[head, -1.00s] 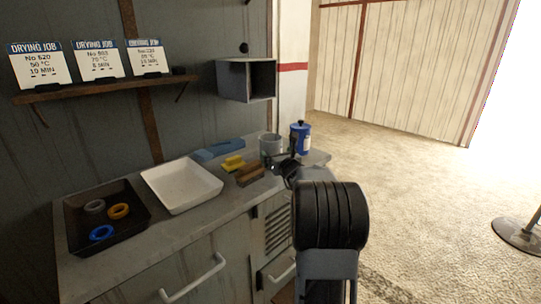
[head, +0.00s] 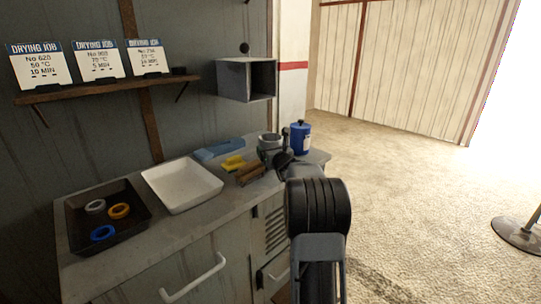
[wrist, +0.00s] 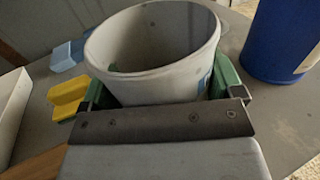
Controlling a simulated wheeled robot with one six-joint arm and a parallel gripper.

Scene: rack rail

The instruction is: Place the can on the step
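A pale grey, open-topped can (head: 268,142) stands at the far end of the counter. In the wrist view the can (wrist: 155,60) fills the middle, mouth up and dark inside. My gripper (wrist: 160,95) has its green-padded fingers on both sides of the can, close to its wall. Whether they press on it cannot be told. In the head view my gripper (head: 282,160) is at the can's near side, partly hidden by my arm. No thing is clearly a step; a yellow stepped block (head: 233,162) lies left of the can, also in the wrist view (wrist: 66,95).
A blue canister (head: 300,138) stands close right of the can. A brown wooden piece (head: 250,174) and a blue block (head: 218,149) lie to the left. A white tray (head: 181,207) and a black tray (head: 75,237) with rings follow. A grey box (head: 232,82) hangs above.

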